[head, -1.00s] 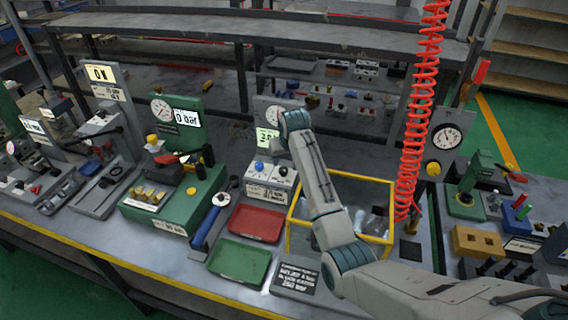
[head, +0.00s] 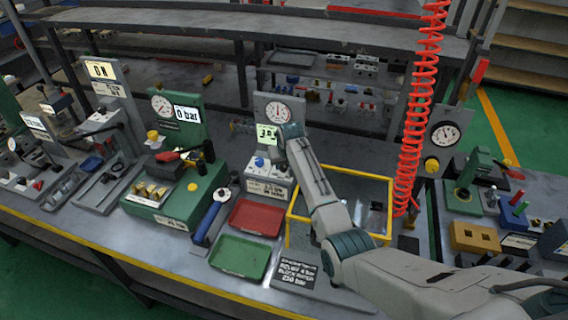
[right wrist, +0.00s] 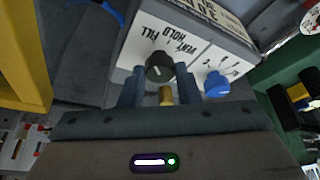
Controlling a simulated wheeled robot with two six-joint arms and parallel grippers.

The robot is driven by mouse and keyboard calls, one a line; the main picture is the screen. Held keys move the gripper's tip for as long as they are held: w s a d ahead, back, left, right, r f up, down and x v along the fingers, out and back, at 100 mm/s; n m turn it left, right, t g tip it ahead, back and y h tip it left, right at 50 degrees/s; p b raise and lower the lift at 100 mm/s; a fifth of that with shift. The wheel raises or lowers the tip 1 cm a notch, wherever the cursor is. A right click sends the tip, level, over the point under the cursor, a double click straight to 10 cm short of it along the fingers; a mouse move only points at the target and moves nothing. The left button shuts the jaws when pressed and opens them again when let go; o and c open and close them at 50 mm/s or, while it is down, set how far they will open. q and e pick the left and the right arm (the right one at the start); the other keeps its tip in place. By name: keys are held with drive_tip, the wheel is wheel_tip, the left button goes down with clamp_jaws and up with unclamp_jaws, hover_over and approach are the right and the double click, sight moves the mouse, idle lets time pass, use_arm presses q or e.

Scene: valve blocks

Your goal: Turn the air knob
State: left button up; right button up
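A light control box (head: 268,187) stands at the middle of the bench. It has a blue knob (head: 260,162) and, in the right wrist view, a black knob (right wrist: 160,67) by the words VENT, HOLD and FILL. The blue knob also shows there (right wrist: 216,85), right of the black one. I cannot read a label saying air. My right gripper (right wrist: 159,80) has its fingers on either side of the black knob, with a narrow gap at the left finger. In the head view the arm hides the black knob. My left gripper is not in view.
A gauge panel (head: 279,105) with a lit display (head: 267,134) stands behind the box. A yellow-framed bin (head: 345,173), red tray (head: 256,218) and green tray (head: 240,257) are close by. A red coiled hose (head: 415,110) hangs right of my arm.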

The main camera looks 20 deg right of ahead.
drive_tip(key=shift+c, duration=1.3)
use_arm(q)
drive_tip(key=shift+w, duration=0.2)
